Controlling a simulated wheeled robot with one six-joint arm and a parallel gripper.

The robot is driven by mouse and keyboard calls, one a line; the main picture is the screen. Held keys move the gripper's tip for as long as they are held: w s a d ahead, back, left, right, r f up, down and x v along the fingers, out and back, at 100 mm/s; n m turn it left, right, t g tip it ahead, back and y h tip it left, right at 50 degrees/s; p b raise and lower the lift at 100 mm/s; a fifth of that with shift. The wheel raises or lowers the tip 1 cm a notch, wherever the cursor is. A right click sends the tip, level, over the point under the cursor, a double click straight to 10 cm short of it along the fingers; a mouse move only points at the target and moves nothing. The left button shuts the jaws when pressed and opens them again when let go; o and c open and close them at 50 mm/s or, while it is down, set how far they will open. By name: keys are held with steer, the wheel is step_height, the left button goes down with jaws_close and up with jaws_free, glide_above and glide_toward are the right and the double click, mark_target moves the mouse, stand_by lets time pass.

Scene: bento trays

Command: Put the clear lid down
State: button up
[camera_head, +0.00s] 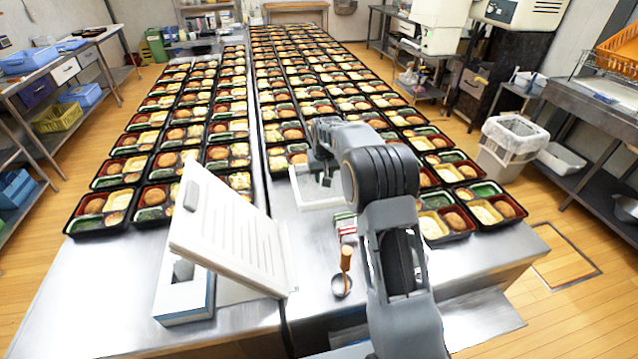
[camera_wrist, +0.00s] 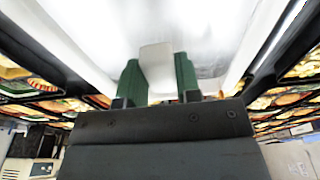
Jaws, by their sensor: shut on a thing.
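My gripper (camera_head: 325,178) is over the middle of the steel table (camera_head: 305,240), partly hidden by my own arm. In the wrist view its two green fingers (camera_wrist: 158,82) are shut on a pale tab of the clear lid (camera_wrist: 155,58). The lid's see-through sheet and whitish edges spread beyond the fingers. In the head view the lid (camera_head: 300,192) shows as a pale rectangular frame at the near end of the tray rows. I cannot tell whether it touches the table or a tray.
Rows of filled black bento trays (camera_head: 155,195) cover the table's far part on both sides. A small ladle (camera_head: 343,275) and stacked small packs (camera_head: 346,226) lie near my arm.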

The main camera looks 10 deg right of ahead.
steer(key=shift+w+a+f, duration=0.4)
steer(key=shift+a+f, duration=0.05)
steer(key=shift+f, duration=0.25)
steer(key=shift+w+a+f+p, duration=0.15)
steer(key=shift+f+p, duration=0.4)
steer(key=shift+f, duration=1.2)
steer(key=shift+f, duration=0.2)
steer(key=o, duration=0.8)
steer(key=shift+r, duration=0.1)
steer(key=r, duration=0.4)
steer(key=s+r, duration=0.1)
steer(key=r, duration=0.3)
steer(key=s+r+b, duration=0.1)
steer(key=r, duration=0.3)
steer(key=shift+r, duration=0.1)
